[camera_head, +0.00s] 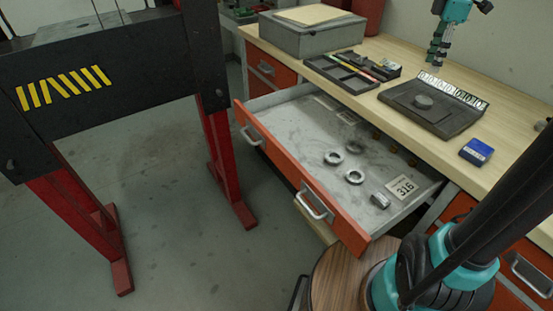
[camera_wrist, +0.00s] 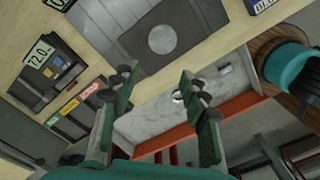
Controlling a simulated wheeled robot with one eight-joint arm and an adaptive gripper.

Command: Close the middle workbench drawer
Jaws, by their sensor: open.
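The middle workbench drawer (camera_head: 290,130) is pulled far out under the bench top. Its orange front (camera_head: 283,165) carries two metal bar handles, a left handle (camera_head: 250,134) and a right handle (camera_head: 313,202). Inside it lie several rings, a metal nut (camera_head: 379,200) and a card marked 316 (camera_head: 401,188). My gripper (camera_head: 434,66) is open and empty above the rear right of the bench top, apart from the drawer. In the wrist view, the drawer (camera_wrist: 160,112) shows between and beyond the spread fingers (camera_wrist: 158,85).
A black-and-red press frame (camera_head: 222,150) stands left of the drawer, with bare floor between.

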